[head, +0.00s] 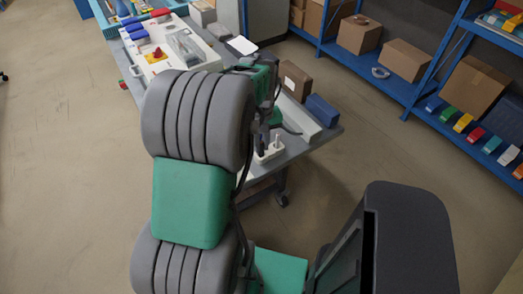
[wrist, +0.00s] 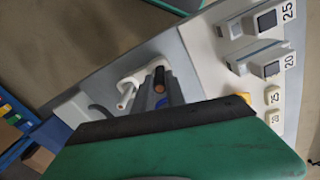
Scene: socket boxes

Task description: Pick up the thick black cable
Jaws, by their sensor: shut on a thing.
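The thick black cable (wrist: 160,80) shows in the wrist view as a short dark round piece with a copper-coloured end. My gripper (wrist: 165,92) is shut on it, its grey fingers close around the piece. A white holder (wrist: 128,88) with an upright peg stands right beside the cable; I cannot tell whether the cable still touches it. In the head view my gripper (head: 263,137) points down over the table's near end, just above the white holder (head: 270,152). My arm hides much of the table there, and the cable cannot be made out in that view.
The grey table (head: 318,138) carries a brown box (head: 295,81), a blue box (head: 322,110) and a white panel with a red button (head: 158,54). The wrist view shows socket boxes (wrist: 252,22) marked 25 and 20.

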